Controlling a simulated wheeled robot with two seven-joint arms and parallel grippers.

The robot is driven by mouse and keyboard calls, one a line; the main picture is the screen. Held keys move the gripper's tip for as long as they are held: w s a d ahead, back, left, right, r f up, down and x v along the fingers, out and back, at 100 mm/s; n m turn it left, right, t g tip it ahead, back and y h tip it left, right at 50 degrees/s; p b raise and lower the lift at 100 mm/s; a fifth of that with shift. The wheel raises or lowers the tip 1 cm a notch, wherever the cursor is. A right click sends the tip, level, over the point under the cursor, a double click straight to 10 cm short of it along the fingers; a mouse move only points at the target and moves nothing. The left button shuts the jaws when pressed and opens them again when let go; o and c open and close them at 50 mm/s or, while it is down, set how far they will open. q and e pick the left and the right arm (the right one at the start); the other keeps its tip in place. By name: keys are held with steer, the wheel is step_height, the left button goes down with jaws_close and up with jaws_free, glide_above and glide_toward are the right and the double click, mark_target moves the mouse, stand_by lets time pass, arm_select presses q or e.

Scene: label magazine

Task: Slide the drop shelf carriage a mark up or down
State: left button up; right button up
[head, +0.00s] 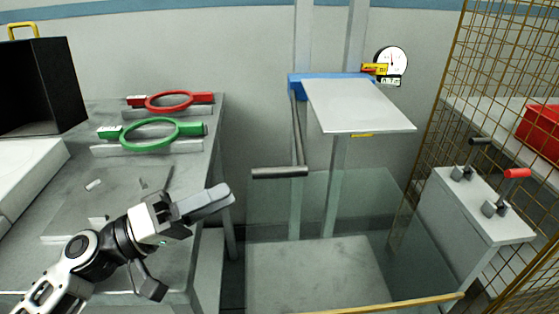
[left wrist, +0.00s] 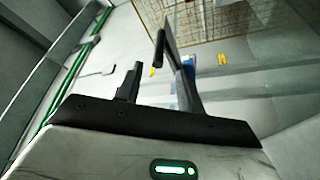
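The drop shelf carriage is a blue bar (head: 332,78) on two upright rails (head: 352,40), bearing a flat pale shelf (head: 360,106). A grey arm hangs from its left end to a horizontal grey handle (head: 280,172). My left gripper (head: 216,198) is left of the handle and apart from it, beyond the bench's right edge. In the left wrist view its two fingers (left wrist: 160,88) stand apart with nothing between them; the dark handle (left wrist: 157,52) and part of the blue carriage (left wrist: 187,68) show beyond. My right gripper is not in view.
A grey bench (head: 120,180) with red (head: 170,101) and green (head: 150,134) ring tools stands left. Clear panels surround the lower shelf area. A lever box (head: 485,205) and wire mesh (head: 510,60) stand right. Yellow marks (head: 362,135) and a gauge (head: 392,61) are near the rails.

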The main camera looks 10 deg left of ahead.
mark_target(277, 168)
arm_select(q)
steer(key=p+x, duration=0.3)
steer(key=x, duration=0.6)
steer(key=shift+d+r+p, duration=0.15)
steer(key=shift+r+p, duration=0.05)
steer(key=shift+p, duration=0.15)
steer(key=shift+w+d, duration=0.35)
steer(key=shift+d, duration=0.2)
jaws_close()
